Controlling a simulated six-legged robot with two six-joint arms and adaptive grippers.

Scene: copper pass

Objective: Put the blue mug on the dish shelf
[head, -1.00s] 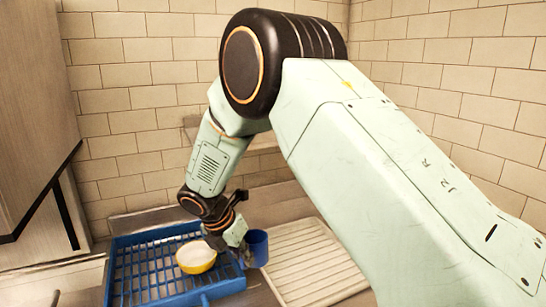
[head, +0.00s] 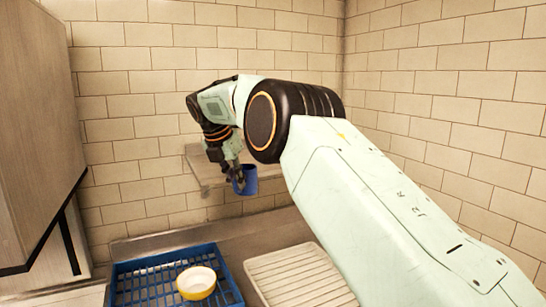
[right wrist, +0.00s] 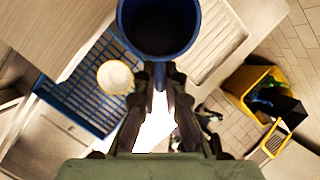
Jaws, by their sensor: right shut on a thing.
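The blue mug (head: 249,180) is upright in the air in front of the dish shelf (head: 211,180) on the back wall. My right gripper (head: 238,180) is shut on it. In the right wrist view the mug (right wrist: 158,28) is at the top, seen from above with a dark, empty-looking inside. The right gripper's fingertips (right wrist: 159,76) close at the mug's near side. In the head view my arm hides part of the shelf; the visible part looks bare. My left gripper is not in view.
A blue rack (head: 140,283) stands on the counter below, with a yellow-and-white bowl (head: 196,282) in it. A ribbed white drainboard (head: 298,275) lies to its right. A wooden cabinet (head: 40,120) is at the left. A yellow bin (right wrist: 247,82) shows in the right wrist view.

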